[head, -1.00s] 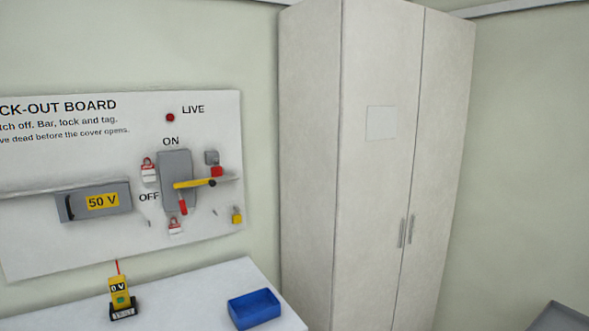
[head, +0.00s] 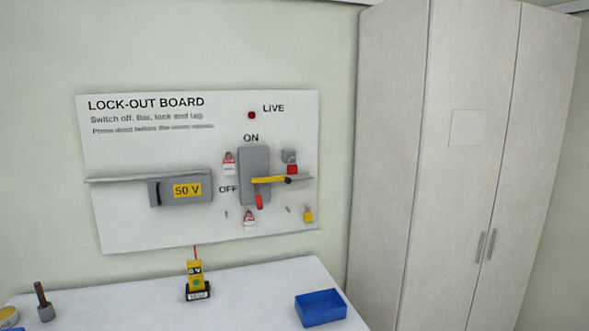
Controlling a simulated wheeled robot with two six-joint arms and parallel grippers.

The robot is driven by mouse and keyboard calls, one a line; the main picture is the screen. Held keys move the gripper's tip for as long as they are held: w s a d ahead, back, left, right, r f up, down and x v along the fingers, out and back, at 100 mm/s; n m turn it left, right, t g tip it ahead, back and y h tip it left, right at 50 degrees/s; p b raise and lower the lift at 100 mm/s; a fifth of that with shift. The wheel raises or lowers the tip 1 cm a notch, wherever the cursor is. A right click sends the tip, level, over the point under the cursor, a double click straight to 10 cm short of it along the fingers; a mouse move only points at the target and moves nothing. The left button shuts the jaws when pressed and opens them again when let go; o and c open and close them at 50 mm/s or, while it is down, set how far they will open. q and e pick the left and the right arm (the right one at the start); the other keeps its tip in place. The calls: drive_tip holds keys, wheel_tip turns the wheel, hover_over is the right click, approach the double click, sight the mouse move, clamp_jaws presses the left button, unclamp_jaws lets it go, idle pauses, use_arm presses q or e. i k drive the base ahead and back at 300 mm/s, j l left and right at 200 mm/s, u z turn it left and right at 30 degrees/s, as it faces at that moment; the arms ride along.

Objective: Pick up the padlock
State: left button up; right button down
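The lock-out board (head: 120,220) stands upright on the wall behind the table. A small yellow padlock (head: 308,216) hangs at its lower right. A red padlock-like piece (head: 292,170) sits higher up, just below a small grey block (head: 289,155). A grey switch box (head: 254,160) has a yellow bar (head: 266,181) across it. A red piece (head: 259,202) points down below the bar; I cannot tell exactly what it is. Red-and-white tags (head: 249,218) hang beside and below the switch box. Neither of my grippers is in view.
A white table (head: 250,285) runs below the board. On it are a yellow tester (head: 195,272) in a black stand, an empty-looking blue tray (head: 321,308) and a grey holder (head: 45,312) with a dark-handled tool. A tall cabinet (head: 390,170) stands at the right.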

sight(292, 169)
drive_tip(key=i+l+u, duration=0.1)
drive_tip(key=u, duration=0.6)
drive_tip(key=l+u, duration=0.3)
drive_tip(key=l, duration=0.3)
drive_tip(key=l+u, duration=0.3)
drive_tip(key=l, duration=0.3)
